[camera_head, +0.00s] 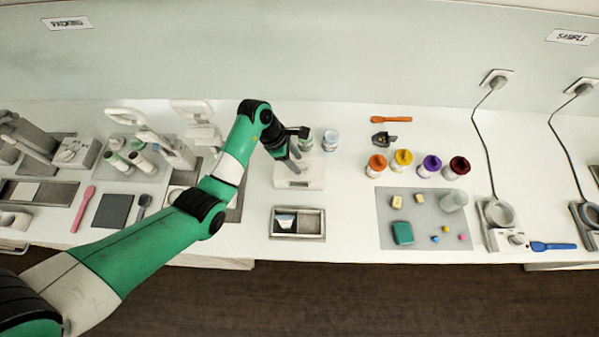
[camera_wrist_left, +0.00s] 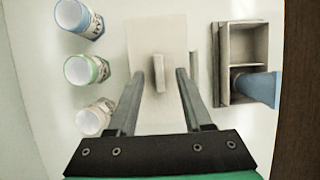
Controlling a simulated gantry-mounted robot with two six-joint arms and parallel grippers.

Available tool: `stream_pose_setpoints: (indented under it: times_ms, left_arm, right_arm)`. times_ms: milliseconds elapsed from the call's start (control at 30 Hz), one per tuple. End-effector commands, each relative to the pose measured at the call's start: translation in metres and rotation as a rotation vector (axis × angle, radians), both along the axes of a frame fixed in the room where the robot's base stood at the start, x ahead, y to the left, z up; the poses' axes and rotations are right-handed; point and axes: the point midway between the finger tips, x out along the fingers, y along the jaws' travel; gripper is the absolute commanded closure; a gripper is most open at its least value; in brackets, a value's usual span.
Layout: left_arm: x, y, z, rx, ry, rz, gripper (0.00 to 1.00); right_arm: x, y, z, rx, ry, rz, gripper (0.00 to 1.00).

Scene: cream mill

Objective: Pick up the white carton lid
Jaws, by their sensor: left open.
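The white carton lid (camera_head: 313,181) appears as a pale, flat, rectangular piece on the white counter, left of centre in the head view. In the left wrist view the lid (camera_wrist_left: 158,33) has a thin upright handle (camera_wrist_left: 159,76) in its middle. My left gripper (camera_wrist_left: 161,73) is open above the lid, with one finger on each side of the handle and a gap to both. In the head view my left gripper (camera_head: 293,160) points down over the lid and hides part of it. My right gripper is not in view.
Small jars (camera_head: 330,140) stand behind the lid; they show at left in the left wrist view (camera_wrist_left: 86,70). A divided box (camera_head: 312,222) with a blue-and-white item lies in front. Coloured-lid jars (camera_head: 403,159) and a grey mat (camera_head: 400,236) are to the right.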

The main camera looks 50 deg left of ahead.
Motion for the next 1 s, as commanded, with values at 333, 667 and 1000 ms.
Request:
stream_pose_setpoints:
  times_ms: [333,667,1000]
  left_arm:
    - [0.0039,-0.0033,-0.0128,0.002,-0.002,0.001,0.52]
    - [0.0037,-0.0033,-0.0127,0.001,-0.001,0.001,1.00]
    - [0.0037,-0.0033,-0.0126,0.001,-0.001,0.001,1.00]
  right_arm:
    - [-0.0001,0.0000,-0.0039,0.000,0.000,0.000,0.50]
    - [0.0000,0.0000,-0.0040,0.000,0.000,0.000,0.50]
    - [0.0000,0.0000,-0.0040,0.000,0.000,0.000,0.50]
